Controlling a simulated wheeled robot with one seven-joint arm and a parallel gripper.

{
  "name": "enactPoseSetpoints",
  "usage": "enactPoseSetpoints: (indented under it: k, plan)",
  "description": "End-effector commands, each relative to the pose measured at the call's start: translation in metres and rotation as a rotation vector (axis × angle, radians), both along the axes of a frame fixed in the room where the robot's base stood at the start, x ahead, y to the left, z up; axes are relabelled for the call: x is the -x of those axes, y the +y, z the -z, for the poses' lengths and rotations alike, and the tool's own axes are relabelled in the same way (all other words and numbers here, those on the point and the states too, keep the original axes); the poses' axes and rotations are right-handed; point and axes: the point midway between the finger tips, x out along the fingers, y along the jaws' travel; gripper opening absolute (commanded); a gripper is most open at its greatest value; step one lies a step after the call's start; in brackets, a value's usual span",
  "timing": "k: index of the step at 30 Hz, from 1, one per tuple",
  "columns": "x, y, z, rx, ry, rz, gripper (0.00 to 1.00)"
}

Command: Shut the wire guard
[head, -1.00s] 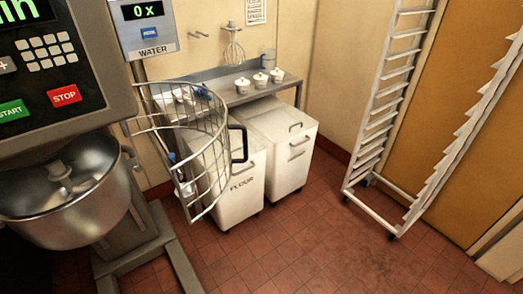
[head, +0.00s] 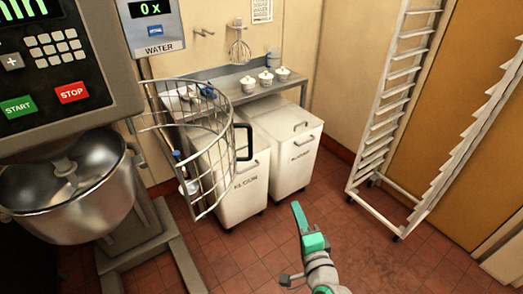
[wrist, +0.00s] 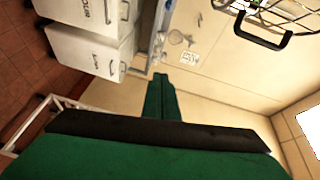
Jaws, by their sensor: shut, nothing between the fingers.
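The wire guard (head: 207,150) is a curved metal cage swung out to the right of the mixer, standing away from the bowl (head: 65,190). Its black handle (head: 243,142) is on its right edge. In the wrist view the black handle (wrist: 262,28) and part of the wire show at the top right. My gripper (head: 298,215) is green, low in the middle of the head view, in front of the bins and apart from the handle. In the wrist view its green fingers (wrist: 161,98) are together with nothing between them.
The mixer's control panel (head: 55,62) is at the left. White bins, one marked flour (head: 240,190), stand under a metal table (head: 215,82) behind the guard. A tall rack (head: 385,120) is at the right. Red floor tiles (head: 390,265) are clear in front of it.

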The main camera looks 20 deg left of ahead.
Motion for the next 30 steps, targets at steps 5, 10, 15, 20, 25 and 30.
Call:
enactPoseSetpoints:
  k: [5, 10, 15, 20, 25, 30]
  plan:
    - [-0.022, 0.015, -0.07, -0.092, -0.004, -0.14, 0.0]
    - [-0.026, 0.026, -0.122, -0.136, 0.008, -0.26, 0.0]
    - [-0.023, 0.032, -0.152, -0.148, 0.02, -0.333, 0.0]
    - [-0.024, 0.037, -0.16, -0.152, 0.026, -0.358, 0.0]
    - [-0.036, 0.052, -0.161, -0.151, 0.027, -0.362, 0.0]
    - [-0.056, 0.075, -0.16, -0.151, 0.027, -0.36, 0.0]
